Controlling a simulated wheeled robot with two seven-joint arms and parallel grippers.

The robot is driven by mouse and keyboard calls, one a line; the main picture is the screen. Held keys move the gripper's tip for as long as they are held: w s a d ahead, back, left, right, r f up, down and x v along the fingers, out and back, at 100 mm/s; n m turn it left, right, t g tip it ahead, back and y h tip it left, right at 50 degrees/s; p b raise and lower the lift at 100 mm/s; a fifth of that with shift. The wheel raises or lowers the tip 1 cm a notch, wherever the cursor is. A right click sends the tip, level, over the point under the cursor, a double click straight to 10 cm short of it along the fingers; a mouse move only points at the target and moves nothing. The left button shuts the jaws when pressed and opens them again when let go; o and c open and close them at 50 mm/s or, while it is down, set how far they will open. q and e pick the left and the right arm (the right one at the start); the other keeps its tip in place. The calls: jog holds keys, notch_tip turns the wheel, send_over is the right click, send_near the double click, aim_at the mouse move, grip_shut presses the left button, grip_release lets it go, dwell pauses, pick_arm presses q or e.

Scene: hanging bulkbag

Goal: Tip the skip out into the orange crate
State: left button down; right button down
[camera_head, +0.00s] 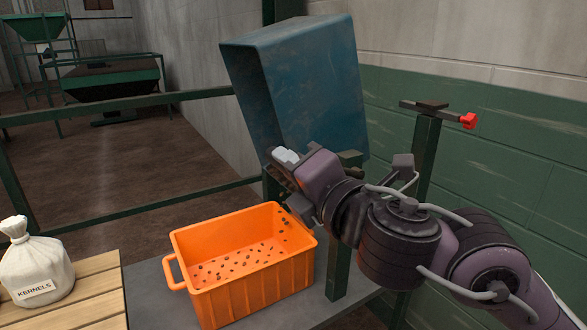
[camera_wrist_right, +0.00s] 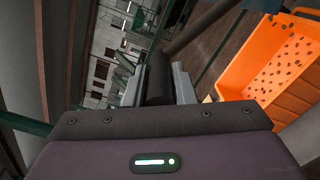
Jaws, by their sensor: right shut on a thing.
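The blue skip (camera_head: 310,85) is tipped steeply on its dark green frame, above and behind the orange crate (camera_head: 292,272). Several small dark pieces lie on the crate floor, and the crate also shows at the right of the right wrist view (camera_wrist_right: 262,70). My right gripper (camera_head: 284,160) is at the lower edge of the skip, above the crate's back rim. In the right wrist view its fingers (camera_wrist_right: 158,80) are shut on a dark bar, which looks like the skip's handle. The inside of the skip is hidden. My left gripper is not in view.
A white sack marked KERNELS (camera_head: 36,268) stands on a wooden pallet (camera_head: 95,290) at the left. A green post with a red-ended catch (camera_head: 466,120) stands right of the skip. Green rails cross behind the crate. My right arm fills the lower right.

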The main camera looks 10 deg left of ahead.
jog(key=shift+a+f, duration=0.1)
jog(key=shift+f, duration=0.3)
jog(key=c, duration=1.2)
grip_release()
jog(key=shift+r, duration=0.15)
jog(key=shift+s+r, duration=0.1)
jog(key=shift+s, duration=0.05)
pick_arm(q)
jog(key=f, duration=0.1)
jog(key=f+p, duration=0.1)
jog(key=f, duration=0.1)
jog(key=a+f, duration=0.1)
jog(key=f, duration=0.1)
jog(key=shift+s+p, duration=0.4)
pick_arm(e)
jog(key=v, duration=0.7)
jog(key=shift+s+d, duration=0.2)
jog(key=shift+d, duration=0.1)
